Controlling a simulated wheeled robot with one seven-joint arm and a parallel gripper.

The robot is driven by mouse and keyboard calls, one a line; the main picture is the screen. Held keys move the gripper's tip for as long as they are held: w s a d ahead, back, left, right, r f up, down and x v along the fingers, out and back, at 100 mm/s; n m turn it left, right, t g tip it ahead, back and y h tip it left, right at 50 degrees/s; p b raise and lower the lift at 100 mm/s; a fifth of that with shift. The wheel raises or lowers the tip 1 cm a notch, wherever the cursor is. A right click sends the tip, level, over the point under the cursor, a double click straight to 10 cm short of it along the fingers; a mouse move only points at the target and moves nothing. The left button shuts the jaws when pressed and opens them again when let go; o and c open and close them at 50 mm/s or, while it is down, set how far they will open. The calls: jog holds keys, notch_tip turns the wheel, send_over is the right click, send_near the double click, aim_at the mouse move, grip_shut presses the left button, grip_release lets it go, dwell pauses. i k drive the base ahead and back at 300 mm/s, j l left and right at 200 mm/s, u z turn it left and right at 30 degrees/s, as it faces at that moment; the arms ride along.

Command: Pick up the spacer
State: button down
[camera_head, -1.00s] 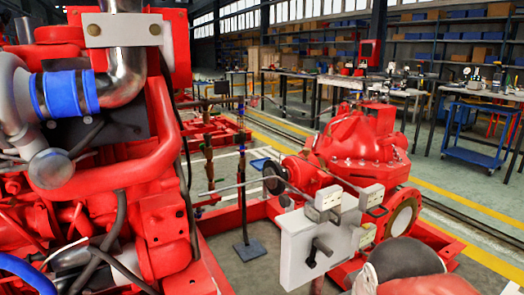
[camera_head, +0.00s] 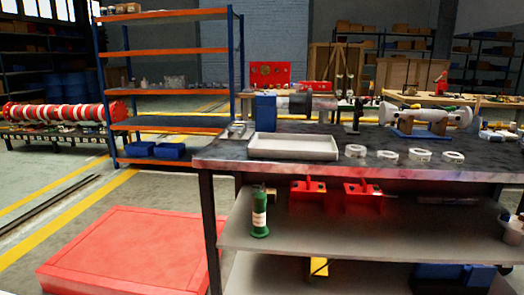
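Several white ring-shaped parts (camera_head: 419,155) lie in a row on top of the dark workbench (camera_head: 230,160), to the right of a white rectangular tray (camera_head: 292,146). A dark and metallic cylindrical part (camera_head: 300,105) lies behind the tray beside a blue block (camera_head: 265,112). A long white cylindrical part (camera_head: 438,116) rests across supports on a blue base (camera_head: 415,134) at the back right. I cannot tell which of these is the spacer. The tray looks empty. My gripper is not in view.
A low red platform (camera_head: 125,255) is on the floor at left. An orange and blue rack (camera_head: 165,88) stands behind. Floor between rack and platform is clear.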

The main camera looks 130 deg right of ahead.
aim_at(418, 155)
jog(key=k+j+z, duration=0.1)
jog(key=z, duration=2.35)
jog(key=k+l+z, duration=0.1)
jog(key=z, duration=0.35)
jog(key=k+l+z, duration=0.15)
jog(key=z, duration=0.3)
jog(key=l+z, duration=0.25)
jog(key=z, duration=0.2)
jog(key=k+l+z, duration=0.1)
jog(key=z, duration=0.35)
jog(key=l+z, duration=0.2)
jog(key=l, duration=0.6)
jog(key=i+l+z, duration=0.1)
jog(key=l+z, duration=0.15)
jog(key=l, duration=0.55)
